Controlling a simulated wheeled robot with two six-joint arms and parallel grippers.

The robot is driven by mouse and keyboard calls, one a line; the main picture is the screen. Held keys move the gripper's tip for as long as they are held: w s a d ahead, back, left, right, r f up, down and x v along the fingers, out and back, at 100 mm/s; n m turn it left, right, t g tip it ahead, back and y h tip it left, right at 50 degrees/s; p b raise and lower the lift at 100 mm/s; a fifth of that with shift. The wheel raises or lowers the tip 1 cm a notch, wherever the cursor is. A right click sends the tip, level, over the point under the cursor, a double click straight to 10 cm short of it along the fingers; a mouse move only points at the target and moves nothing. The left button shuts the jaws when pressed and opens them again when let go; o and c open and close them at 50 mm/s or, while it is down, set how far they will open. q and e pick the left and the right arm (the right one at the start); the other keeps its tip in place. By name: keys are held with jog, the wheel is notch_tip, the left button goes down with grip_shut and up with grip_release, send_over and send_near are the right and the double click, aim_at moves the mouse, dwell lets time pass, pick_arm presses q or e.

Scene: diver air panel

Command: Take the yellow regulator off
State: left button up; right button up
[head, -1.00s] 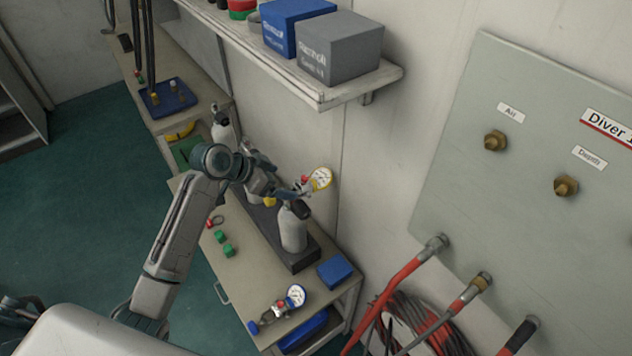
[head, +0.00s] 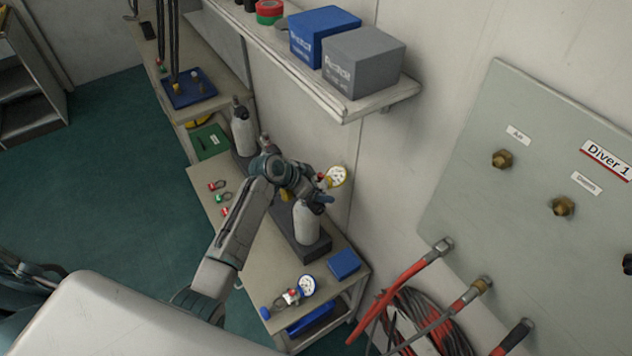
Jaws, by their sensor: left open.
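The yellow regulator (head: 337,177) shows as a yellow-rimmed, white-faced gauge with a red part beside it. It is at the top of the near white cylinder (head: 307,224), which stands upright on a dark base block. My left gripper (head: 320,197) is open at the cylinder's top, just below and left of the gauge. My wrist hides the regulator's body, and I cannot tell whether the fingers touch it or are around it. My right gripper is not in view.
A blue-rimmed regulator (head: 306,286) and a blue box (head: 344,264) lie on the bench (head: 258,255). Another white cylinder (head: 243,133) stands farther back. The shelf (head: 375,102) with boxes overhangs the back. Red hoses (head: 408,275) and the diver panel (head: 510,230) are at right.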

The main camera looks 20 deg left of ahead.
pick_arm(q)
jog(key=shift+c, duration=1.3)
jog(key=c, duration=1.1)
jog(key=shift+r, duration=0.1)
jog(key=shift+c, duration=0.8)
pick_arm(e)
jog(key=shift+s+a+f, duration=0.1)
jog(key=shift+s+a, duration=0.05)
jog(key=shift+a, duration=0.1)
